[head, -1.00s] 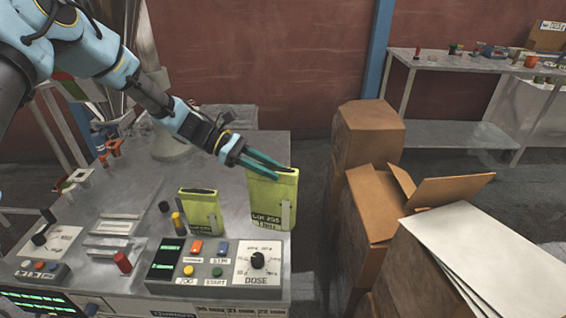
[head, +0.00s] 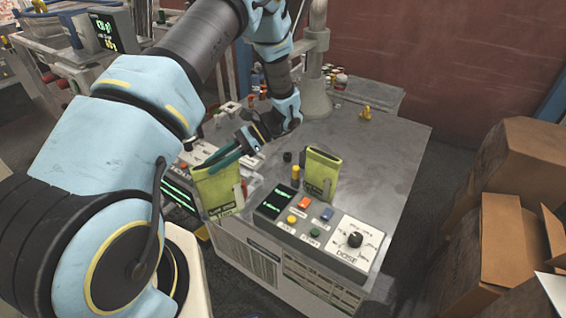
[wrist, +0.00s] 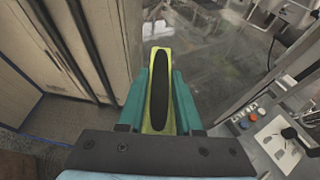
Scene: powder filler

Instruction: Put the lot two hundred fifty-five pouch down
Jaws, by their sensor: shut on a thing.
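A second, smaller-looking yellow-green pouch (head: 320,174) stands on the metal table (head: 385,150) behind the dose panel.
The dose panel (head: 325,232) with coloured buttons and a knob lies along the table's front, right of the held pouch. A yellow-topped post (head: 295,175) stands by the second pouch. The table's right part is bare. Cardboard boxes (head: 500,190) stand at the right.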

